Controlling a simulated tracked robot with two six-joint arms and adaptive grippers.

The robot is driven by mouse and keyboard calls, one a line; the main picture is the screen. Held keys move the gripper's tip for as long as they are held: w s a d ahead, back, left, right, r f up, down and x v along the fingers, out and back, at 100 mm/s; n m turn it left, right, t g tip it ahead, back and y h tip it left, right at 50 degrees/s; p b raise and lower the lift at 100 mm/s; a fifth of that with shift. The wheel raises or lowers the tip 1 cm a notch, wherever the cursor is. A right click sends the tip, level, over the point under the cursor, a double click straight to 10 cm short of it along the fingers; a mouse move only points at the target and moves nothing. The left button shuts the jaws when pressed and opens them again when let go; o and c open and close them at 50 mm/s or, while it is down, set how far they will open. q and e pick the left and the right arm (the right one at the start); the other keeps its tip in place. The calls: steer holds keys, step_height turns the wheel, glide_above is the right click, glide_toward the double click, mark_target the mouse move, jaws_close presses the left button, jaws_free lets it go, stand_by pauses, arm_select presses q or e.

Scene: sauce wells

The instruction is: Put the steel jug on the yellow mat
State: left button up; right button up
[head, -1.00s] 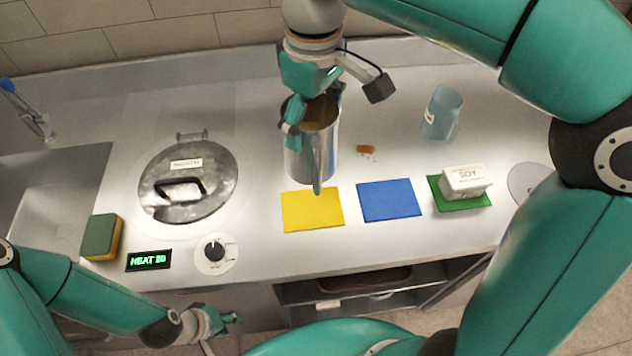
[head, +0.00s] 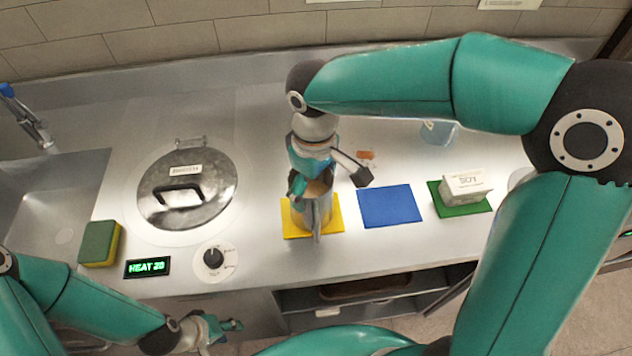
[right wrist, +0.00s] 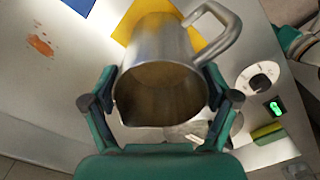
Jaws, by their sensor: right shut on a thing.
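The steel jug (head: 319,213) is upright over the yellow mat (head: 334,229) in the head view and covers much of it. Whether its base touches the mat I cannot tell. My right gripper (head: 313,184) is shut on the jug's wall. In the right wrist view the fingers of the right gripper (right wrist: 160,97) grip both sides of the jug (right wrist: 165,57), with its open mouth towards the camera and brown inside. The yellow mat (right wrist: 195,38) shows behind it. My left gripper (head: 228,325) is low in front of the counter, away from the jug; its jaws are too small to read.
A blue mat (head: 390,206) lies right of the yellow mat. A soy box (head: 464,187) sits on a green mat (head: 445,206). A lidded pot (head: 187,205), a knob (head: 214,258) and a sponge (head: 99,243) are to the left. A bluish cup (head: 437,131) is partly hidden by my arm.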

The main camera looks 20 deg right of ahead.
steer(key=shift+f, duration=0.15)
steer(key=o, duration=1.6)
step_height(320, 180, up, 12)
steer(key=shift+r, duration=0.2)
steer(key=shift+s, duration=0.15)
